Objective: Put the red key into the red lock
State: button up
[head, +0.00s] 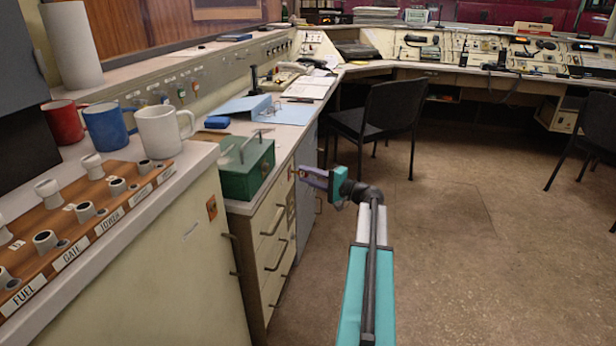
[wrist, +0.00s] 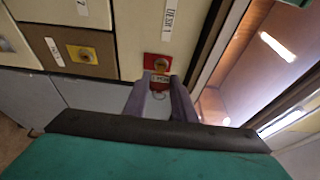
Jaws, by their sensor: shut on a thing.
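The red lock, a red plate with a round brass centre, is on a cream drawer front; the wrist view shows it (wrist: 158,61) just beyond my fingertips. My gripper (wrist: 159,85) is shut on the red key (wrist: 160,79), whose red head with a pale label shows between the fingers. The key points at the lock. Its tip is hidden or too small to see, so I cannot tell whether it is in the keyhole. In the head view my gripper (head: 305,174) is at the cabinet's right front, and the key there is too small to make out.
A yellow lock (wrist: 82,54) is on a brown front to the left. A green box (head: 246,168) stands on the cabinet top above the drawers (head: 270,225). A black chair (head: 385,120) stands behind; open floor lies right.

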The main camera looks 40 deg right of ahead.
jog(key=shift+w+a, duration=0.3)
jog(key=shift+w, duration=0.2)
jog(key=shift+w+a, duration=0.3)
jog(key=shift+w, duration=0.2)
dwell(0.8)
